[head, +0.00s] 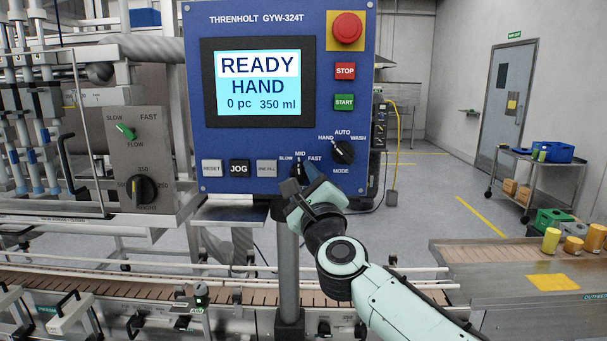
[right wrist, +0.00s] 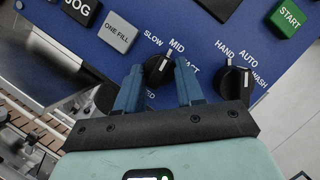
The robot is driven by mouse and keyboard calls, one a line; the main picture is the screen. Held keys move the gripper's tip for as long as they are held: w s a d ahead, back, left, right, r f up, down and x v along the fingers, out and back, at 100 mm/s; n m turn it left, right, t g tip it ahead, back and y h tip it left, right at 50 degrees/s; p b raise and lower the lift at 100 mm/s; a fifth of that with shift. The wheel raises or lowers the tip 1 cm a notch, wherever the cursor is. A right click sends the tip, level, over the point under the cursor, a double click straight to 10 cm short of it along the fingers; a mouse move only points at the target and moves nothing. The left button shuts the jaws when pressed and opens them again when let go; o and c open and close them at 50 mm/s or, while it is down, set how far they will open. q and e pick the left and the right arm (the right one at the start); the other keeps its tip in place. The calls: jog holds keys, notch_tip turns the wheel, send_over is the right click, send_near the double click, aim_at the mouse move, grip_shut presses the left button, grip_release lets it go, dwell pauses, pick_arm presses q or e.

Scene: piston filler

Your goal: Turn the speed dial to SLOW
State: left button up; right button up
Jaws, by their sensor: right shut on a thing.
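The speed dial (head: 298,166) is a black knob low on the blue control panel, labelled SLOW, MID and FAST. In the right wrist view the dial (right wrist: 157,69) has its white mark pointing toward MID. My right gripper (head: 302,179) reaches up to the panel from below. In the right wrist view the two blue fingers of my right gripper (right wrist: 160,76) stand on either side of the dial, shut on it. The left finger covers part of the panel below SLOW, and the right finger partly covers the FAST label. My left gripper is not in view.
The mode dial (head: 343,152) sits close to the right of the speed dial. The JOG (head: 239,168) and ONE FILL (head: 267,168) buttons are to its left. The screen (head: 259,84) reads READY, HAND, 0 pc, 350 ml. A conveyor (head: 232,283) runs below the panel.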

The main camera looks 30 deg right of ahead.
jog(key=n+p, duration=0.2)
jog(key=n+y+p, duration=0.1)
jog(key=n+p, duration=0.1)
jog(key=shift+r+g+y+p, duration=0.3)
jog(key=shift+r, duration=0.1)
jog(key=n+g+p, duration=0.1)
jog(key=n+p, duration=0.2)
jog(key=p, duration=0.2)
jog(key=shift+s+d+r+y, duration=0.1)
jog(key=shift+y, duration=0.3)
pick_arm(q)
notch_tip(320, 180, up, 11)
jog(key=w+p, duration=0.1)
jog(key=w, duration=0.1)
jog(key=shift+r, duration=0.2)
pick_arm(e)
jog(key=shift+n, duration=0.8)
jog(key=shift+f, duration=0.2)
jog(key=o, duration=1)
jog(key=shift+o, duration=0.2)
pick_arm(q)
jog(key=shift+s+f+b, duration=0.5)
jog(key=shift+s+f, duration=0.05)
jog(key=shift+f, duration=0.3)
pick_arm(e)
jog(key=s+a, duration=0.2)
jog(key=s, duration=1.1)
jog(key=shift+s+f, duration=0.15)
jog(key=shift+f, duration=0.1)
